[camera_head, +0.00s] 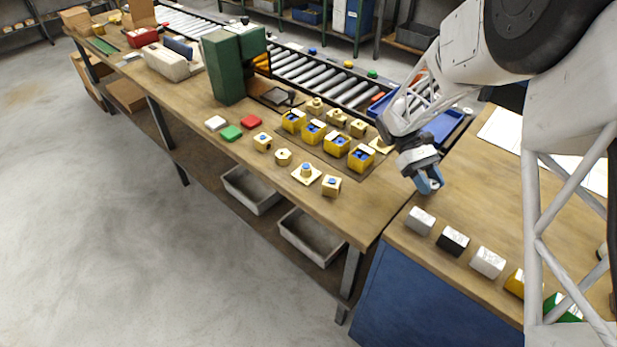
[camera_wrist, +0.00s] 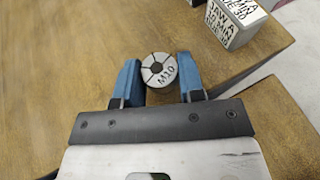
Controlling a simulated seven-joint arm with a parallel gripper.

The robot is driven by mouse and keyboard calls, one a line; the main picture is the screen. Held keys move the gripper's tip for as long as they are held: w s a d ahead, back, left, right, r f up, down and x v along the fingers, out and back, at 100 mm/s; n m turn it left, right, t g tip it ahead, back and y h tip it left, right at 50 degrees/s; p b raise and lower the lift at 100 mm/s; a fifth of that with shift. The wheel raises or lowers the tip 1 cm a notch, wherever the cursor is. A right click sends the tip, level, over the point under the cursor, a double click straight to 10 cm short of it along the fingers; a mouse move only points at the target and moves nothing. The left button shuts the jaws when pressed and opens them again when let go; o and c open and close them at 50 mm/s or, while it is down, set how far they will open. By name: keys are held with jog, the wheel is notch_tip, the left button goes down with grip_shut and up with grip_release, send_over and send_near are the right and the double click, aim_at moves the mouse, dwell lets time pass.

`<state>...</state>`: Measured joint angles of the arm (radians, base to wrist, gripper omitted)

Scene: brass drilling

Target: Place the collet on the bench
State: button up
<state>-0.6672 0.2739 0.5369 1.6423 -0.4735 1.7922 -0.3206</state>
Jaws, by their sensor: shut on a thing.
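My gripper (camera_head: 430,183) has blue fingers and hangs over the near left part of the right-hand wooden bench (camera_head: 457,205). In the wrist view my gripper (camera_wrist: 158,62) is shut on the collet (camera_wrist: 159,71), a round grey metal piece with slits, a centre hole and the mark M10. The collet sits between the fingertips with its face showing. In the head view I cannot make it out behind the fingers. Bare bench top (camera_wrist: 60,75) lies below it in the wrist view; the gap between collet and wood cannot be judged.
A row of blocks lines the bench's near edge: white (camera_head: 420,221), black (camera_head: 453,241), another white (camera_head: 488,262), yellow and green. A lettered block (camera_wrist: 232,22) stands up and right of the fingers. Yellow fixtures (camera_head: 337,144) and brass parts crowd the left bench (camera_head: 200,105).

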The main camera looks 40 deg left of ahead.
jog(key=n+t, duration=0.3)
jog(key=t, duration=0.1)
jog(key=s+a+n+t, duration=0.1)
jog(key=n+t, duration=0.1)
jog(key=shift+r+n+t+h, duration=0.25)
jog(key=shift+n+t+h, duration=0.05)
jog(key=shift+h, duration=0.1)
jog(key=s+a+n+t+y, duration=0.9)
jog(key=n+t+y, duration=0.3)
jog(key=n, duration=0.5)
jog(key=shift+s+a+y, duration=0.2)
jog(key=shift+s+y, duration=0.4)
jog(key=shift+y, duration=0.1)
jog(key=shift+f, duration=0.1)
send_over(366, 217)
jog(key=shift+f, duration=2.8)
jog(key=shift+f, duration=0.1)
jog(key=shift+f, duration=2)
jog(key=shift+f, duration=0.1)
